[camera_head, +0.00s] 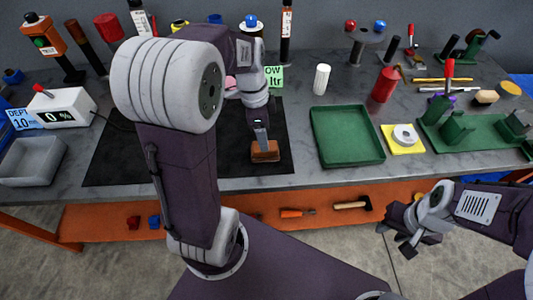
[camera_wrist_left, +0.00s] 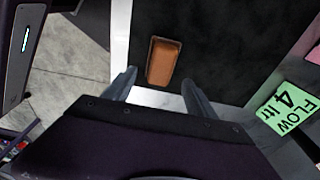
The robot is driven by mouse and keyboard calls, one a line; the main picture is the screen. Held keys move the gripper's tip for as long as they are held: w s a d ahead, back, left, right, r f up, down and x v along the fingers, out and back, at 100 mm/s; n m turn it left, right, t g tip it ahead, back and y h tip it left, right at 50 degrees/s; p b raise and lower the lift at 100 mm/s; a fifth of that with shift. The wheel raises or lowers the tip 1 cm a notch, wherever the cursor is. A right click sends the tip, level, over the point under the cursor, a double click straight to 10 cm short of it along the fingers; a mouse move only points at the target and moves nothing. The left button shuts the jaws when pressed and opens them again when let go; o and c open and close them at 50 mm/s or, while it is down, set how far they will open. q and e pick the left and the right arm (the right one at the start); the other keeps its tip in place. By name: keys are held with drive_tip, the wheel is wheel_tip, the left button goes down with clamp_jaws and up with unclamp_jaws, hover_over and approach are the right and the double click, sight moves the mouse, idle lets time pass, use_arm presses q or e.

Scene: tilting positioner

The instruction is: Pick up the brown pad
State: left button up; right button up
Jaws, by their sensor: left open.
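The brown pad (camera_head: 265,151) is a small oblong block near the front edge of the black mat (camera_head: 115,160). In the left wrist view the brown pad (camera_wrist_left: 163,62) lies lengthwise ahead of the fingers, with a dark border around it. My left gripper (camera_head: 262,139) points down above the pad in the head view, and its fingers are partly hidden there. In the left wrist view my left gripper (camera_wrist_left: 158,90) has its fingers spread apart with nothing between them. My right gripper (camera_head: 396,241) hangs empty in front of the table, its fingers apart.
A green tray (camera_head: 347,136) stands right of the mat, with a yellow pad holding a white ring (camera_head: 404,136) beyond it. A grey bin (camera_head: 32,162) and a white meter box (camera_head: 63,107) stand at left.

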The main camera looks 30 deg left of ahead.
use_arm(q)
drive_tip(key=shift+d+f, duration=0.2)
drive_tip(key=shift+f, duration=0.55)
drive_tip(key=shift+w+a+f, duration=0.1)
drive_tip(key=shift+w+f, duration=0.05)
drive_tip(key=shift+f, duration=0.25)
wheel_tip(320, 180, down, 4)
drive_tip(key=shift+f+b, duration=0.1)
drive_tip(key=shift+b, duration=0.4)
drive_tip(key=shift+w+f, duration=0.15)
drive_tip(key=shift+f, duration=0.25)
drive_tip(key=c, duration=1.3)
drive_tip(key=r, duration=0.3)
drive_tip(key=r+p, duration=0.1)
drive_tip(key=shift+d+r, duration=0.35)
drive_tip(key=d+r, duration=0.2)
drive_tip(key=d, duration=0.1)
drive_tip(key=d+r, duration=0.2)
drive_tip(key=d, duration=0.2)
drive_tip(key=d+r+p, duration=0.1)
drive_tip(key=d+r, duration=0.1)
drive_tip(key=d, duration=0.2)
drive_tip(key=shift+d+r, duration=0.1)
drive_tip(key=shift+r, duration=0.1)
